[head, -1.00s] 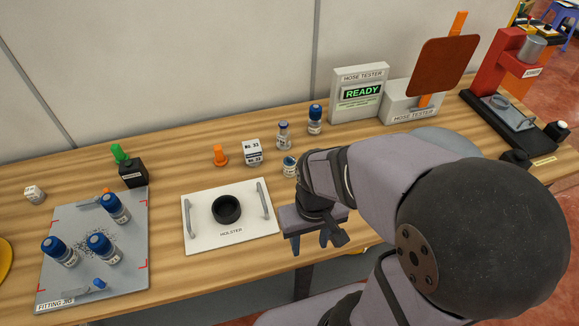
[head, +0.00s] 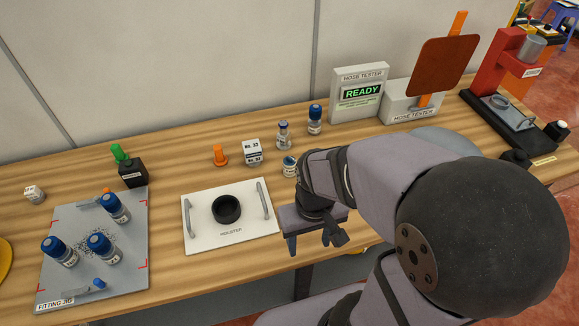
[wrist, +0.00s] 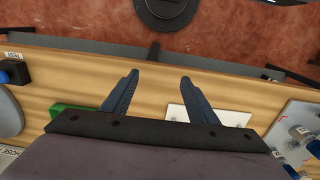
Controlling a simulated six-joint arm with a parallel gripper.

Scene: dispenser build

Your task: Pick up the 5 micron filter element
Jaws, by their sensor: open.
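No label in view is legible as 5 micron, so I cannot tell which item is the filter element. Small labelled candidates at the back of the bench are a clear bottle with a dark cap (head: 283,136), a blue-capped bottle (head: 315,120), a short blue-topped jar (head: 289,166) beside my arm, and a white box marked "No. 22" (head: 253,152). Another small white box (head: 34,193) stands at the far left. My gripper (head: 309,244) is open and empty by the bench's front edge, right of the holster plate; its spread fingers also show in the wrist view (wrist: 159,79).
The white holster plate (head: 193,237) has a black ring and two handles. A grey fitting plate (head: 60,294) carries several blue-capped bottles. The hose tester (head: 357,92) and red press (head: 505,62) are right.

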